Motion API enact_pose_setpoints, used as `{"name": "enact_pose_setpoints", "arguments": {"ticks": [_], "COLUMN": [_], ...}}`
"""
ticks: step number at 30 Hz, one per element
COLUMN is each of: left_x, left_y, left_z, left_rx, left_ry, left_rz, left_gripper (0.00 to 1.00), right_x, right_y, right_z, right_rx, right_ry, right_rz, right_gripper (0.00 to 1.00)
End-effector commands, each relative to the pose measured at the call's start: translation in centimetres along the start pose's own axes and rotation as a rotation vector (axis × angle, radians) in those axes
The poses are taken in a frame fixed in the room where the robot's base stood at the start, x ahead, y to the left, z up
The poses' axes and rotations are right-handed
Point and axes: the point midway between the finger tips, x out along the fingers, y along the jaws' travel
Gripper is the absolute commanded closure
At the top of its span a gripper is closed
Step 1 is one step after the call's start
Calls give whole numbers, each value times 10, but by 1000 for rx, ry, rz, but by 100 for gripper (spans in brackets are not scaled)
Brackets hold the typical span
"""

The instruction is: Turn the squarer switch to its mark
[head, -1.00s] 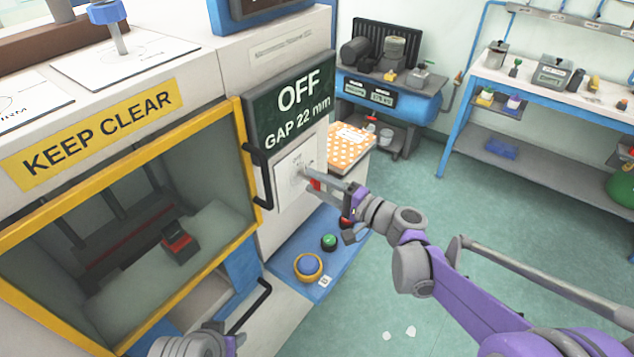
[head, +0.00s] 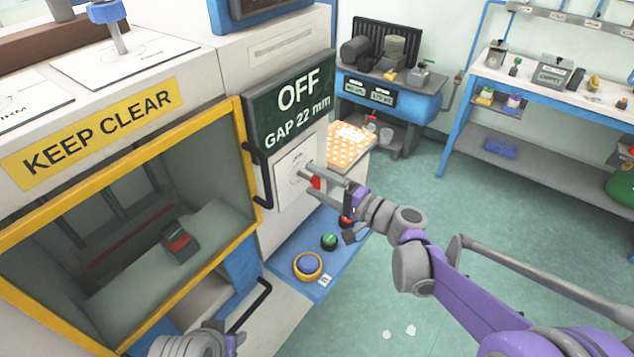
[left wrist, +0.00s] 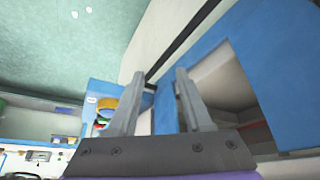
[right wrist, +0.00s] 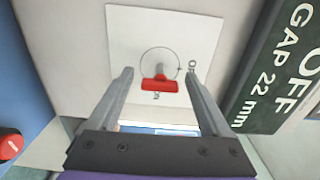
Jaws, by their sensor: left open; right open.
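The squarer switch is a red handle (right wrist: 154,85) on a white plate (right wrist: 208,28) with a thin circle and small marks around it, seen in the right wrist view. In the head view the red handle (head: 315,182) shows partly behind my right gripper (head: 306,178). In the right wrist view my right gripper (right wrist: 160,75) is open, its two fingers apart on either side of the handle and not visibly touching it. My left gripper (left wrist: 158,75) is open and empty, low beside the blue machine base.
A dark sign (head: 290,100) reads "OFF GAP 22 mm" above the plate. A yellow-framed opening (head: 240,150) with a black handle lies left.

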Motion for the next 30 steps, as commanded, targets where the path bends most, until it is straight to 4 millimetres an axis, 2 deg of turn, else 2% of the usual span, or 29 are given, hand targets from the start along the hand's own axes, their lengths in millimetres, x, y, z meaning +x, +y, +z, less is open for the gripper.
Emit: {"name": "enact_pose_setpoints", "arguments": {"ticks": [5, 12, 18, 22, 30], "left_x": [2, 7, 9, 9, 9], "left_y": [0, 0, 0, 0, 0], "left_z": [2, 6, 8, 8, 8], "left_rx": [0, 0, 0, 0, 0], "left_ry": [-1, -4, -6, -6, -6], "left_rz": [0, 0, 0, 0, 0], "left_gripper": [50, 50, 50, 50, 50], "right_x": [-20, -70, -99, -106, -108], "right_y": [1, 1, 1, 0, 0], "right_z": [-1, -1, -1, 0, 0], "right_rx": [0, 0, 0, 0, 0], "right_ry": [4, 5, 3, 1, 0], "right_rz": [1, 1, 1, 1, 0], "right_gripper": [18, 18, 18, 18, 18]}}
